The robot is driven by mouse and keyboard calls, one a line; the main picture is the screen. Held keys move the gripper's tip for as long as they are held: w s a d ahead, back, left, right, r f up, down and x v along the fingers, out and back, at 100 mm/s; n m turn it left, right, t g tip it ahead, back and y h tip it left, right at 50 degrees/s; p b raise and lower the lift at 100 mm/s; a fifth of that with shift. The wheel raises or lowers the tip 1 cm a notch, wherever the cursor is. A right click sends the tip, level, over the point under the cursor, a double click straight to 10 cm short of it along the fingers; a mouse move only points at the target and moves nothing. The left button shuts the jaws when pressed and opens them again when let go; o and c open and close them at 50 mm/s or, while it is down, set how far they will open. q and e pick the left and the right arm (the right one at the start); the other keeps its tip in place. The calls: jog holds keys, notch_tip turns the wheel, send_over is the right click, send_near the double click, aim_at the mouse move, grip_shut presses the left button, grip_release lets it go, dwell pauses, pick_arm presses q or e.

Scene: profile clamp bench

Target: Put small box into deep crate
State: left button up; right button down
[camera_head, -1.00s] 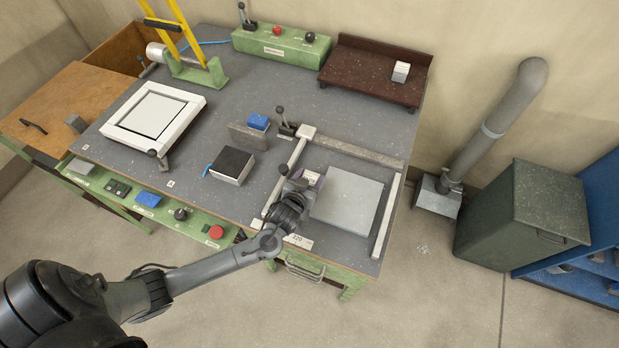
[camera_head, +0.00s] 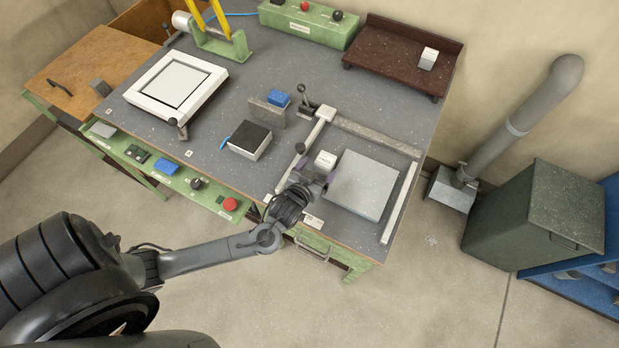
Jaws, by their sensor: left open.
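A small white box (camera_head: 325,160) stands on the bench beside the left end of the grey plate, just beyond my left gripper (camera_head: 318,174). The gripper is open, its purple-tipped fingers close to the box's near side. I cannot tell whether they touch it. A second small pale box (camera_head: 428,59) sits on the brown shelf at the back right. I cannot tell for certain which container is the deep crate. A wooden open-topped box (camera_head: 146,22) is partly cut off at the upper left. My right gripper is not in view.
The grey plate (camera_head: 362,186) lies between metal rails. A white frame (camera_head: 176,91) lies further left. A dark green bin (camera_head: 535,215) stands on the floor at right.

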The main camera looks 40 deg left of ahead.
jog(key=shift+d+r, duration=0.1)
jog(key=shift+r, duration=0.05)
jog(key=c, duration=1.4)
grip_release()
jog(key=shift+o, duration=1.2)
pick_arm(q)
jog(key=s+d+r+m+g+h, duration=0.2)
jog(key=s+d+g, duration=0.1)
jog(key=s, duration=0.7)
jog(key=s+d+r+m+g+h, duration=0.2)
jog(key=s+g, duration=0.4)
jog(key=s, duration=0.4)
jog(key=shift+d+r+m, duration=0.45)
jog(key=shift+d+m, duration=0.25)
jog(key=shift+d, duration=0.5)
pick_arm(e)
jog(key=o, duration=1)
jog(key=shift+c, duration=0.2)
pick_arm(q)
jog(key=shift+s, duration=0.1)
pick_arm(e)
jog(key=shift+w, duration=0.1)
